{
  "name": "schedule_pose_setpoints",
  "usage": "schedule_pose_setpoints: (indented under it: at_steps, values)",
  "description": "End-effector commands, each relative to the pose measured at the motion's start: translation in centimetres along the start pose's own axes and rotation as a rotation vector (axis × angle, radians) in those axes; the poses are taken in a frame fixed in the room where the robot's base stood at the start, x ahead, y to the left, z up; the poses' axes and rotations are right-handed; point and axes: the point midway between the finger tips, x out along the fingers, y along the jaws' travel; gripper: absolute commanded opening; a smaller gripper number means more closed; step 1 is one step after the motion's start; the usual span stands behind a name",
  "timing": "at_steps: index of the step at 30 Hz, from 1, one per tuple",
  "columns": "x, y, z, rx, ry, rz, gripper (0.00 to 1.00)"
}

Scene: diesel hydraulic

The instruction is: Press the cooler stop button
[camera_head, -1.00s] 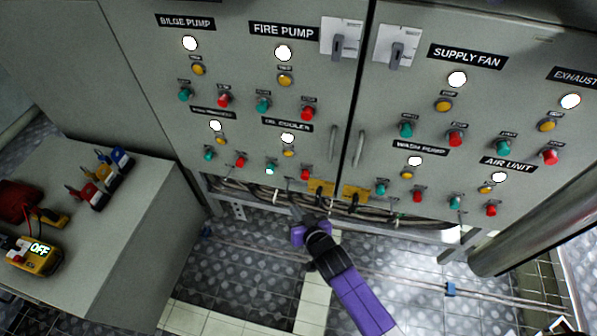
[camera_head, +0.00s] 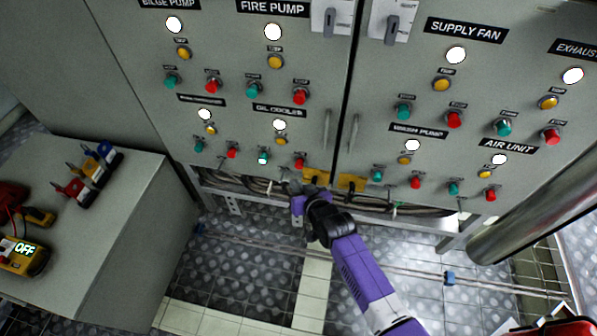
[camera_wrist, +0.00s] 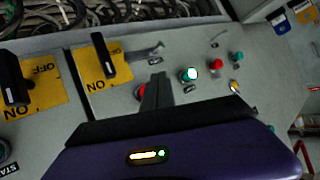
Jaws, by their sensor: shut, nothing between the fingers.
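The oil cooler group is low on the left cabinet door, under its OIL COOLER label (camera_head: 280,111). Its red stop button (camera_head: 299,163) is at the right of its lit green button (camera_head: 263,158). My gripper (camera_head: 295,184) is just below the red button in the head view. In the wrist view, the shut, empty gripper (camera_wrist: 157,77) points toward the panel and partly hides the red button (camera_wrist: 141,92). The lit green button (camera_wrist: 189,74) is right of the fingers there. I cannot tell whether the fingertips touch the panel.
Yellow plates with black switch handles (camera_wrist: 105,62) are left of the fingers in the wrist view. Cables (camera_head: 262,184) run in the open gap under the doors. A grey bench (camera_head: 120,230) stands at the left, and a thick pipe (camera_head: 530,220) at the right.

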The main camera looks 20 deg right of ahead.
Motion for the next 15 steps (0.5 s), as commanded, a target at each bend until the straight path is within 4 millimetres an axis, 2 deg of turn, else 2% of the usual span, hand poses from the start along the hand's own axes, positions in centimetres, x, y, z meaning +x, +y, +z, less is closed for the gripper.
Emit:
schedule_pose_setpoints:
  at_steps: [1,6,15]
  values:
    - [0.7,0.4,0.0,0.003,0.003,0.0,0.0]
    - [1.7,1.1,-1.0,0.001,0.002,0.001,0.0]
    - [2.1,1.5,-1.6,0.0,0.0,-0.001,0.0]
